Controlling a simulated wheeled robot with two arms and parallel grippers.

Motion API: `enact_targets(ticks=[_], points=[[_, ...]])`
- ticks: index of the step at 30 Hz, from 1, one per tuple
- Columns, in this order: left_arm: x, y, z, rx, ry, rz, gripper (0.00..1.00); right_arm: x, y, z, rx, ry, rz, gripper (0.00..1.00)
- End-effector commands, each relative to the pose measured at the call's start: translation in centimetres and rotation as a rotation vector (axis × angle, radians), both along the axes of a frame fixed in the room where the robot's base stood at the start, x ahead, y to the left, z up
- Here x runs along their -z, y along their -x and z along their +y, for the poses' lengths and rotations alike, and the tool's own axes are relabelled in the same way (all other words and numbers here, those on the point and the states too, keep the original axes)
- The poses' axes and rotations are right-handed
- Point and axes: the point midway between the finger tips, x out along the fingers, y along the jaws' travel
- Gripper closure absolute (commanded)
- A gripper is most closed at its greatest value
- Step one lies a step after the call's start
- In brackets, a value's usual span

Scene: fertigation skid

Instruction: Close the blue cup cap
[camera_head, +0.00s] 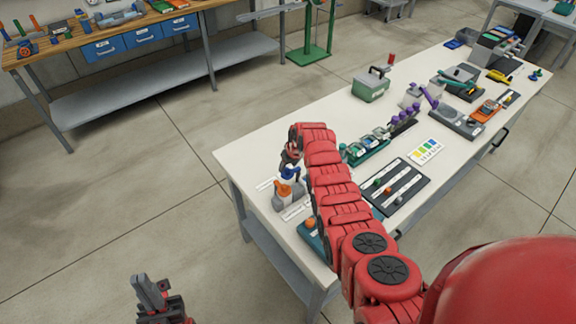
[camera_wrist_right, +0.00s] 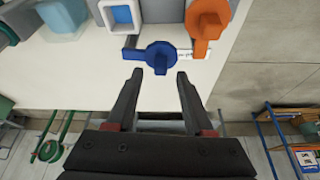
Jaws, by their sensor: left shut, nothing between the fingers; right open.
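The blue cup cap (camera_wrist_right: 157,57) has a round body with a tab and a short handle. In the right wrist view it sits in front of a square, white-rimmed cup opening (camera_wrist_right: 122,13) with a light blue inside, apart from it. My open right gripper (camera_wrist_right: 160,73) has its fingertips just short of the cap, one to each side; no contact is visible. In the head view the blue cap (camera_head: 290,173) shows beside my right gripper (camera_head: 291,155), partly hidden by my arm. My left gripper (camera_head: 150,292) is shut and empty, low at the left, away from the table.
An orange cap (camera_wrist_right: 207,20) stands close to the right of the blue one. The grey cup block (camera_head: 287,196) is near the white table's (camera_head: 240,150) left edge. A green rack (camera_head: 365,150) and black tray (camera_head: 397,187) lie right of my arm.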

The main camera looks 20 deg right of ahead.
Motion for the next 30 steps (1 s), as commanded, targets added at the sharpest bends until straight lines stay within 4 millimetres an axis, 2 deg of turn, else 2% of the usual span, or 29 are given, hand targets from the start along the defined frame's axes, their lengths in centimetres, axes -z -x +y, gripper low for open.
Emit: enact_targets(ticks=[9, 20, 29, 30], points=[[-0.3, 0.0, 0.0, 0.000, 0.000, 0.000, 1.00, 1.2, -0.3, 0.1, -0.001, 0.001, 0.001, 0.47], [-0.3, 0.0, 0.0, 0.000, 0.000, 0.000, 1.00, 1.3, -0.3, 0.1, 0.000, 0.002, 0.000, 0.47], [-0.3, 0.0, 0.0, 0.000, 0.000, 0.000, 1.00, 1.3, -0.3, 0.1, 0.000, 0.002, 0.000, 1.00], [-0.3, 0.0, 0.0, 0.000, 0.000, 0.000, 1.00, 1.3, -0.3, 0.1, 0.000, 0.002, 0.000, 1.00]])
